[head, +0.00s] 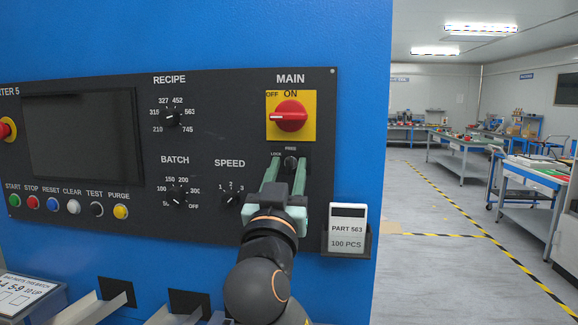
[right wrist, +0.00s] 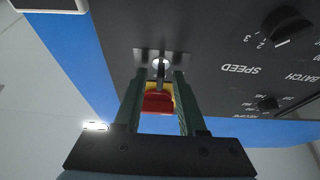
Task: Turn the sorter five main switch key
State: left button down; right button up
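The key switch (head: 290,162) is a small dark plate with a key, marked LOCK and FREE, below the red MAIN knob (head: 291,116) on the black panel. The knob sits on a yellow plate marked OFF and ON, its white mark at the left. My right gripper (head: 287,168) is in front of the key switch, its green fingers apart on either side of the key. In the right wrist view the key (right wrist: 160,70) stands between the open fingertips (right wrist: 158,82), with gaps that look clear. Whether the fingertips touch the plate I cannot tell. My left gripper is not in view.
The SPEED dial (head: 230,199), BATCH dial (head: 176,196) and RECIPE dial (head: 172,117) are left of the gripper. A card holder (head: 347,230) reading PART 563 juts out at the lower right. A dark screen (head: 82,136) and several push buttons are farther left. Open floor lies right.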

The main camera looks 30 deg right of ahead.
grip_shut()
dwell(0.3)
dwell(0.4)
